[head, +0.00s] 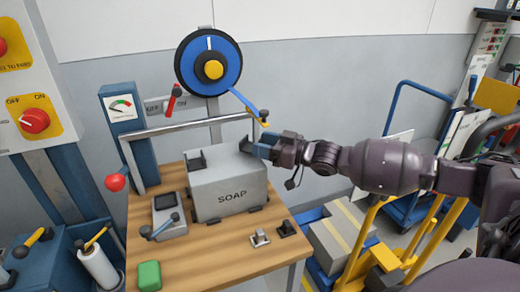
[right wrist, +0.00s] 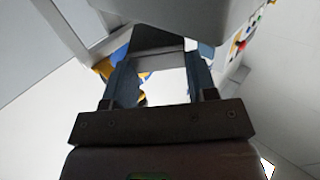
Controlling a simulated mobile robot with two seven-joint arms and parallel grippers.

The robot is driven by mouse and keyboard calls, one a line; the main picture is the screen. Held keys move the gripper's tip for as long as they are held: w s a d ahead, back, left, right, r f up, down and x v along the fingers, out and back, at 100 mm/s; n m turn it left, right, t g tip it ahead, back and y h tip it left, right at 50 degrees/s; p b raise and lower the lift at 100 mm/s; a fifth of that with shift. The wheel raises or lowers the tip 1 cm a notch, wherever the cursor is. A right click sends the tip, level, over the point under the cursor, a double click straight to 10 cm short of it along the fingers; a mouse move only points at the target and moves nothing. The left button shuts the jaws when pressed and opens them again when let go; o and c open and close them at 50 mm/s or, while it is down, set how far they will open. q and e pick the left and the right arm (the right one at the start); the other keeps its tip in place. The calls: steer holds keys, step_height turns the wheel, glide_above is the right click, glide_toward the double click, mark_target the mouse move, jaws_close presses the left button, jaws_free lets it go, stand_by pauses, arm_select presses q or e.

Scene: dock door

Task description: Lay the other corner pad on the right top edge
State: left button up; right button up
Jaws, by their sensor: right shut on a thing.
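The grey box marked SOAP (head: 228,194) stands on the wooden bench (head: 205,262). One dark corner pad (head: 195,161) sits on its left top edge. My right gripper (head: 262,149) comes in from the right at the box's right top edge. It is shut on the other corner pad (head: 246,145), a dark piece that also shows between the fingers in the right wrist view (right wrist: 156,42). The gripper partly hides this pad in the head view, and I cannot tell whether it touches the box. My left gripper is out of view.
A blue strap reel (head: 207,62) hangs behind the box, its strap ending above my right gripper. A metal bar (head: 180,129) crosses behind the box. A grey device (head: 168,215), a green block (head: 149,275) and two small clips (head: 260,238) are on the bench.

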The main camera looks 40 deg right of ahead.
steer(key=shift+w+a+f, duration=0.35)
steer(key=shift+w+f, duration=0.3)
steer(key=shift+s+f, duration=0.1)
steer(key=shift+f, duration=0.05)
steer(key=shift+f, duration=0.2)
steer(key=o, duration=0.9)
steer(key=shift+r, duration=0.1)
steer(key=p+v, duration=0.1)
steer(key=v, duration=1.1)
steer(key=shift+p, duration=0.3)
